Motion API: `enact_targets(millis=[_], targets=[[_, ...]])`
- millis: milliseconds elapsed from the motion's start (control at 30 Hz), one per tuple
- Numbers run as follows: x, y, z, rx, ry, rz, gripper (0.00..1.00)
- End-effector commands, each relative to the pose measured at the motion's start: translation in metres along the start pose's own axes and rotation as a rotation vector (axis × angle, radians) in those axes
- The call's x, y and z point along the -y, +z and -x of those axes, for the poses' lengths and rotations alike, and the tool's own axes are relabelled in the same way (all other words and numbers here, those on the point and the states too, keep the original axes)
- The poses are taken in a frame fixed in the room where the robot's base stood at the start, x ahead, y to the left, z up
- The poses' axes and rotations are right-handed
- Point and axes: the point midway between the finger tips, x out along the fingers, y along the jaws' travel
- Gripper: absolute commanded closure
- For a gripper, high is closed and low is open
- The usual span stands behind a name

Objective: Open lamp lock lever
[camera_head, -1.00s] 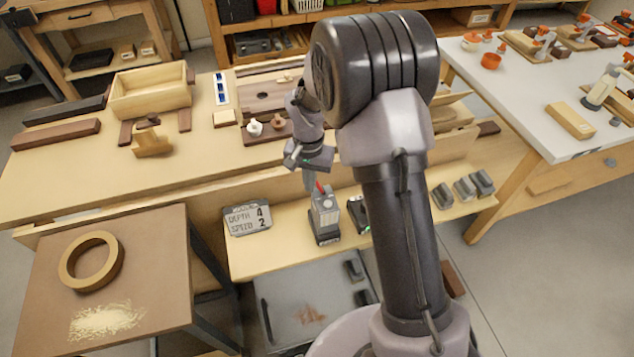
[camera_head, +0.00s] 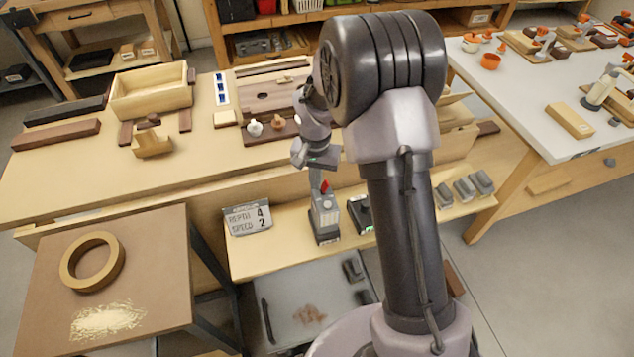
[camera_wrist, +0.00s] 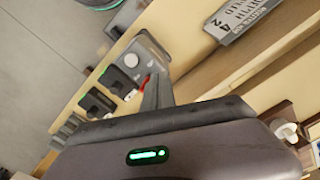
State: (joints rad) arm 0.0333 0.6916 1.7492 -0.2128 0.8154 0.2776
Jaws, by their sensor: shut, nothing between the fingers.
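The lamp lock lever appears to be the small red lever (camera_head: 325,186) on top of a grey box-shaped device (camera_head: 324,222) on the low shelf. In the wrist view the red lever (camera_wrist: 147,80) shows only as a sliver beside my finger, and the grey device (camera_wrist: 128,45) with a white round knob lies beyond. My gripper (camera_head: 316,186) points down just above the device, its tip close beside the lever. In the wrist view my gripper (camera_wrist: 158,85) is shut and empty. I cannot tell whether it touches the lever.
A sign reading depth 4, speed 2 (camera_head: 248,219) stands left of the device. A dark unit with a green light (camera_head: 360,213) stands close on its right. The wooden bench (camera_head: 230,165) rises behind the shelf. Shelf room between sign and device is clear.

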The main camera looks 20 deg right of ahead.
Motion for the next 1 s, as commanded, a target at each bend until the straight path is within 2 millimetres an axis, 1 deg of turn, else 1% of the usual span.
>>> enact_targets(millis=[300,467,533,1000], targets=[[0.008,0.005,0.017,0.000,0.000,0.000,1.00],[0.009,0.005,0.020,0.000,0.000,0.000,1.00],[0.009,0.005,0.025,-0.001,0.000,0.000,1.00],[0.009,0.005,0.079,0.000,0.000,0.000,1.00]])
